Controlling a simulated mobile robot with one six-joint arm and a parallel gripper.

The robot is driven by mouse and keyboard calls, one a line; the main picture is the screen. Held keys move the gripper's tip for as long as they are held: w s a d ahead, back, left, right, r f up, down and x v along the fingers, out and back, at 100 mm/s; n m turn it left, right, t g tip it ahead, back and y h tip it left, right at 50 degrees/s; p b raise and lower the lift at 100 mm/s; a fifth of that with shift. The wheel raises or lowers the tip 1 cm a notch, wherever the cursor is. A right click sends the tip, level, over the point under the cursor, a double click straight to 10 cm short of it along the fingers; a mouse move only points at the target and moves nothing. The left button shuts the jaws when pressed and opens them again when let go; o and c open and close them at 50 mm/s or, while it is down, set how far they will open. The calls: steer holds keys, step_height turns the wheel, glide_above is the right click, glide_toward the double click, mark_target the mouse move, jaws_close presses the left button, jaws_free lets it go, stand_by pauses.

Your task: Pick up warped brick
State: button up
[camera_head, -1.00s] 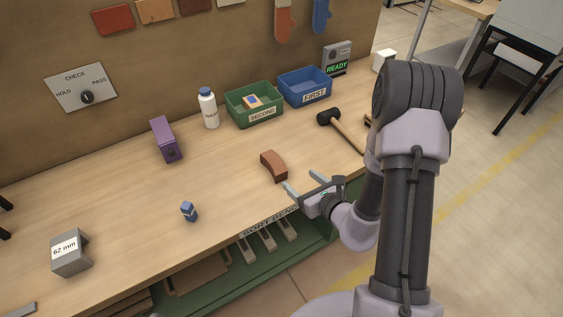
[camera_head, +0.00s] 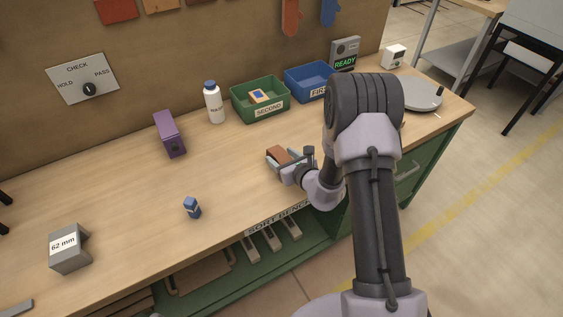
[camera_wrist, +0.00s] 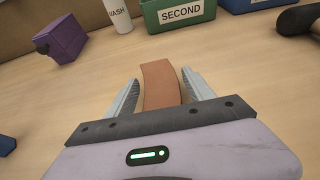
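The warped brick (camera_head: 277,154) is a reddish-brown curved block lying on the bench. In the wrist view the brick (camera_wrist: 160,84) stands between the two fingers of my gripper (camera_wrist: 161,88), its near end hidden by the gripper body.
Behind stand a green SECOND bin (camera_head: 233,101) with a small item inside, a blue FIRST bin (camera_head: 306,84), a white bottle (camera_head: 214,104) and a purple box (camera_head: 170,136). A small blue block (camera_head: 192,208) and a grey 62 mm gauge (camera_head: 69,250) are left. Bench between is clear.

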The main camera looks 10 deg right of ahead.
jaws_close()
